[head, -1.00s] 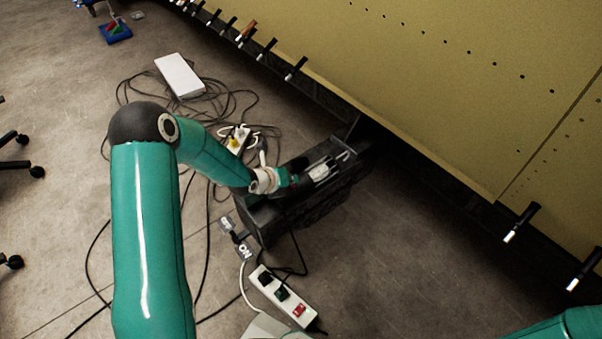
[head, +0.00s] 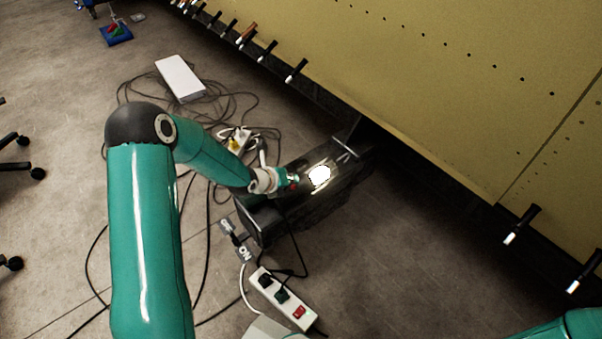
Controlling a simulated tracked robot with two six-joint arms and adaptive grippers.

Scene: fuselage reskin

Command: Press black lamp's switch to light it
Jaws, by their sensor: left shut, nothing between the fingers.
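The black lamp (head: 319,176) is on top of a dark box-like block (head: 300,217) beside the yellow panel, and its face glows bright white. My left gripper (head: 297,180) is shut and empty, at the left side of the glowing lamp. It is small and dark here, and I cannot tell whether it touches the lamp. The lamp's switch is not distinguishable, perhaps hidden by the gripper. My right gripper is out of view; only a teal part of my right arm shows at the lower right corner.
A white power strip (head: 284,295) with black plugs and a red switch lies in front. Loose cables and a white slab (head: 180,78) lie at the left. A yellow perforated panel (head: 430,90) rises behind.

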